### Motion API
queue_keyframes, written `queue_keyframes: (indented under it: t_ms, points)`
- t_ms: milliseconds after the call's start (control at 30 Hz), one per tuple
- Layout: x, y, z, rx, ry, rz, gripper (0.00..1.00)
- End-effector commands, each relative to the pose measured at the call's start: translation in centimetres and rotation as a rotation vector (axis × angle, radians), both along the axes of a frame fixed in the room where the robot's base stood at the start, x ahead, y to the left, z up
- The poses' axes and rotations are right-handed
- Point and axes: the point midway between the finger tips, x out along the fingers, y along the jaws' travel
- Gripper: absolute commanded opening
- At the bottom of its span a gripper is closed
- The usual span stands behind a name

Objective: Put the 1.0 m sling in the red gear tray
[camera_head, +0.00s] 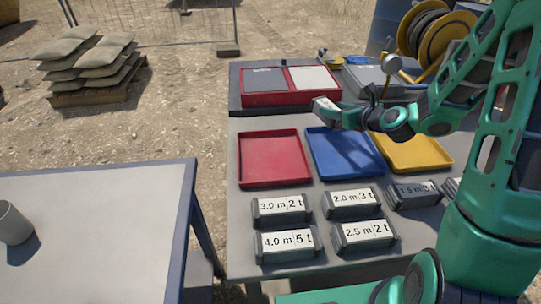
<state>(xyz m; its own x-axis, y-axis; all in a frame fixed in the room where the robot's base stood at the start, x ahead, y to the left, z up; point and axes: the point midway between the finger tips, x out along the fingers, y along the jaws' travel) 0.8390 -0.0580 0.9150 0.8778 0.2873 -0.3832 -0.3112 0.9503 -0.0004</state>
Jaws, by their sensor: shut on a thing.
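The red gear tray (272,158) is empty and lies on the grey table, leftmost of three trays. My gripper (326,112) is above the table's back, between the red and blue trays and behind them, near the red case. It is shut on a small dark block with a pale face (325,103), whose writing is too small to read. I cannot tell whether this is the 1.0 m sling. No label reading 1.0 m is legible among the packs on the table. One pack (452,186) at the right is mostly hidden by my arm.
A blue tray (345,153) and a yellow tray (414,152) lie right of the red one. In front are labelled packs: 3.0 m (281,208), 2.0 m (352,201), 1.5 m (414,194), 4.0 m (286,244), 2.5 m (363,234). A red case (291,98) stands behind.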

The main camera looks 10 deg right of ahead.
Motion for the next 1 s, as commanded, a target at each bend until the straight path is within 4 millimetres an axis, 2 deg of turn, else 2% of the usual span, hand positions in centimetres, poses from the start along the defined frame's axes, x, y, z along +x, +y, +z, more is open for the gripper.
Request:
queue_keyframes:
  t_ms: [67,167,267,367,467,567,700,833,1000]
  points:
    - [0.0,-0.8,0.0,0.0,-0.001,-0.012,0.14]
    - [-0.2,-0.9,0.0,0.002,-0.001,-0.007,0.14]
    - [-0.7,0.4,-0.2,0.004,0.0,0.041,0.14]
    - [-2.1,3.6,-0.4,0.005,0.002,0.149,0.14]
    - [-4.4,8.1,-0.2,0.006,-0.001,0.312,0.14]
    - [-7.6,12.7,0.5,0.004,-0.003,0.499,0.14]
    - [-12.7,18.2,2.0,0.0,-0.006,0.764,0.14]
    - [-17.6,21.6,3.4,-0.002,-0.005,0.983,0.14]
    - [-22.1,23.8,4.9,-0.001,-0.003,1.178,0.14]
